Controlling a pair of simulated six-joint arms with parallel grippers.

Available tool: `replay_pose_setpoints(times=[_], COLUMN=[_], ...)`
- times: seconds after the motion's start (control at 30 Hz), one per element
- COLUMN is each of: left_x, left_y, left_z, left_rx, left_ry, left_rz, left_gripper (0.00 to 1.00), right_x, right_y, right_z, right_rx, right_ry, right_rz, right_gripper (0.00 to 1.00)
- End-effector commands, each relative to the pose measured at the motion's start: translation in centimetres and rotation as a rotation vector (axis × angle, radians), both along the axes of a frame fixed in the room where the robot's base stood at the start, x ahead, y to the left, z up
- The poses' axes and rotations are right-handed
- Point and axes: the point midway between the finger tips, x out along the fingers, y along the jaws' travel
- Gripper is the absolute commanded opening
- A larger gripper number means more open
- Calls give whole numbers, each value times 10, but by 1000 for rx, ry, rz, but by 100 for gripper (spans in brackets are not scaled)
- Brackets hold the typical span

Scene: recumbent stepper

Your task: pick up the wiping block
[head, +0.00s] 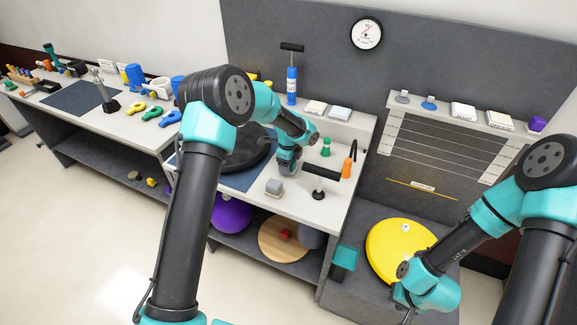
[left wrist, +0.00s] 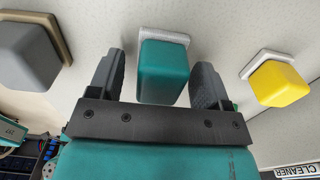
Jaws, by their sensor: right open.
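In the left wrist view, a teal block (left wrist: 164,72) on a white base stands between the two spread fingers of my left gripper (left wrist: 160,80). A gap shows on its left side; its right side is very near the finger. A grey block (left wrist: 25,55) on a tan base is to the left, and a yellow block (left wrist: 278,84) on a white base to the right. I cannot tell which is the wiping block. In the head view, my left gripper (head: 288,165) points down over the bench by a grey block (head: 274,187). My right gripper (head: 408,312) is open, mostly hidden at the lower edge.
A black T-handle (head: 320,175), a green knob (head: 325,147) and an orange-handled tool (head: 347,166) stand close to my left gripper. A dark round disc (head: 245,150) lies behind my left arm. A yellow disc (head: 390,235) is on the lower right platform.

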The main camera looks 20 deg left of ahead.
Motion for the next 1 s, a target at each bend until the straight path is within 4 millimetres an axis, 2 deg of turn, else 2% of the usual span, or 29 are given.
replay_pose_setpoints(times=[0.07, 0.53, 0.8, 1.0], left_x=[0, 0, 0, 1], left_y=[0, 0, 0, 0], left_z=[0, 0, 2, 20], left_rx=[0, 0, 0, 0], left_ry=[0, 0, -1, -2], left_rz=[0, 0, 0, 1], left_gripper=[64, 19, 19, 19], right_x=[0, 0, 0, 0], right_y=[0, 0, 0, 0], right_z=[0, 0, 0, 0], right_rx=[0, 0, 0, 0], right_ry=[0, 0, 0, 0], right_rz=[0, 0, 0, 0], right_gripper=[43, 43, 43, 43])
